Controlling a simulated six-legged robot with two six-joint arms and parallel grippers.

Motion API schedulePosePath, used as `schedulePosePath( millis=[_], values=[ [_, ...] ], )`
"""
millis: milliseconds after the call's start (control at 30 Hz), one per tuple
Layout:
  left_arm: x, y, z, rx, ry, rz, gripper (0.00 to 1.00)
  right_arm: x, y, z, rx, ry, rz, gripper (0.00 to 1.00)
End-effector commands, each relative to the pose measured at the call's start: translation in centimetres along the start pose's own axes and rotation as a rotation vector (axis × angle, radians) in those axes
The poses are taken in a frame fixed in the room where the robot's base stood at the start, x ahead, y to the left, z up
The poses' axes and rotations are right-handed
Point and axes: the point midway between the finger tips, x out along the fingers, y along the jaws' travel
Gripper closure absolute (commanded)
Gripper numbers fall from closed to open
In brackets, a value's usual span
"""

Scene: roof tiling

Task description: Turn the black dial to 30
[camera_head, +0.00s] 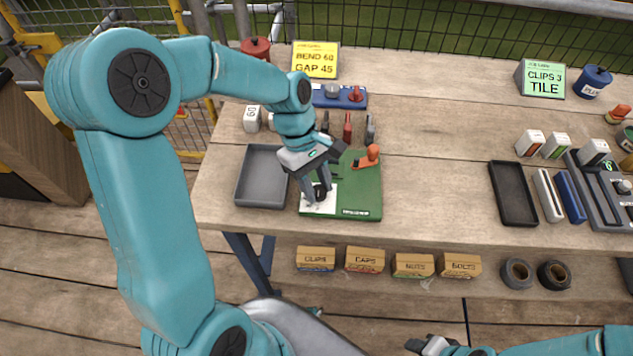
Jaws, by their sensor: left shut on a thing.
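The black dial (320,194) sits on the white plate at the lower left of the green board (360,195). My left gripper (316,195) reaches down from above with its fingers around the dial and is shut on it. The fingers partly cover the dial, and its marks are too small to read. An orange-handled part (371,154) is at the board's upper right. My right gripper (428,345) is at the bottom edge, away from the table; its fingers are too small and cut off to judge.
A grey tray (262,178) lies just left of the green board. A blue block with knobs (338,95) and a yellow card (316,60) reading "BEND 60 GAP 45" stand behind. A black tray (513,193) lies right. The table between is clear.

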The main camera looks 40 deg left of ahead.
Motion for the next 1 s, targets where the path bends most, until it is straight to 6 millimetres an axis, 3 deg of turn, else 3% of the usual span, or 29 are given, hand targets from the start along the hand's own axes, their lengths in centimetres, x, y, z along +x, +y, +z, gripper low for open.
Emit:
schedulePosePath(
  millis=[267, 1000],
  values=[
    [-0.2, 0.1, 0.1, 0.091, 0.0, -0.038, 0.95, -0.8, -0.3, 0.0, 0.0, 0.0, 0.0, 0.57],
    [-0.2, 0.5, 0.1, 0.568, 0.003, -0.234, 0.95, -2.9, -1.1, 0.1, 0.0, 0.0, 0.0, 0.57]
  ],
)
